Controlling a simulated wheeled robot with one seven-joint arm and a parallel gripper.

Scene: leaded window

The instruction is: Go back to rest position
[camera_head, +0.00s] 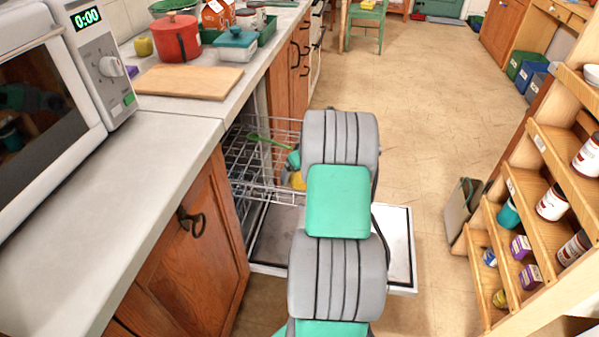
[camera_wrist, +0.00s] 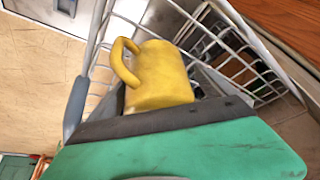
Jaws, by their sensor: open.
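A yellow mug (camera_wrist: 165,76) with its handle to the left sits in the dishwasher's wire rack (camera_wrist: 262,80) in the wrist view. In the head view only a small yellow patch of the mug (camera_head: 297,181) shows beside my arm. My gripper (camera_wrist: 140,92) is open, with grey fingers at the left and right of the mug in the wrist view. I cannot tell whether they touch it. In the head view my arm reaches over the open dishwasher and mostly hides my gripper. The pulled-out rack (camera_head: 255,165) also shows there.
The open dishwasher door (camera_head: 400,250) lies flat under my arm. A counter (camera_head: 120,165) with a microwave (camera_head: 60,95), cutting board (camera_head: 188,82) and red pot (camera_head: 175,40) runs along the left. A wooden shelf (camera_head: 545,170) with jars stands at right. The floor (camera_head: 425,110) beyond is clear.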

